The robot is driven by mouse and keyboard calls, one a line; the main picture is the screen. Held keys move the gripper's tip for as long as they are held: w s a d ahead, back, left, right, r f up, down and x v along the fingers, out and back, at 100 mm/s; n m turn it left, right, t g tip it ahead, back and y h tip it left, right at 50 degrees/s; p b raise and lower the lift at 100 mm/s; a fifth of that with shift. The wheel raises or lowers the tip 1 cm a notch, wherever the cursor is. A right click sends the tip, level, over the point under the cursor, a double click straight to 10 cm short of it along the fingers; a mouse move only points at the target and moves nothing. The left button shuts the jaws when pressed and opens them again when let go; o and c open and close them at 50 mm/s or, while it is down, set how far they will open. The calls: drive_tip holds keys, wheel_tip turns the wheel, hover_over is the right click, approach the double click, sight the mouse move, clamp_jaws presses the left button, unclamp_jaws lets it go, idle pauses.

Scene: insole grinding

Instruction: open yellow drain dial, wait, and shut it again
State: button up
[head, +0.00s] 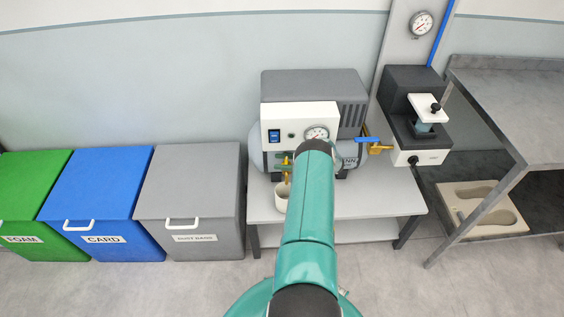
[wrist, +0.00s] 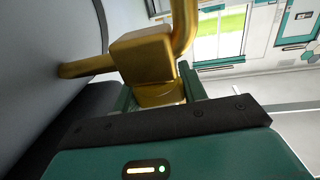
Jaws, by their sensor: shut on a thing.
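The yellow drain dial (wrist: 160,97) is a brass-gold round piece below a square brass valve body (wrist: 143,58) with a bent pipe. My gripper (wrist: 157,88) has its green fingers on either side of the dial and is shut on it. In the head view, the brass drain fitting (head: 287,171) shows at the compressor's lower front, just left of my arm, which hides part of the area. Whether the dial is turned open or shut cannot be told.
The compressor (head: 313,85) stands on a grey table (head: 390,196), with a white cup (head: 281,200) below the drain. A blue-handled valve (head: 367,140) and a grinder (head: 420,130) are to the right. Green, blue and grey bins (head: 190,185) stand left. Floor in front is clear.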

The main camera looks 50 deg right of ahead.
drive_tip(key=o, duration=1)
drive_tip(key=v, duration=1.3)
drive_tip(key=shift+s+d, duration=0.15)
drive_tip(key=shift+s, duration=0.2)
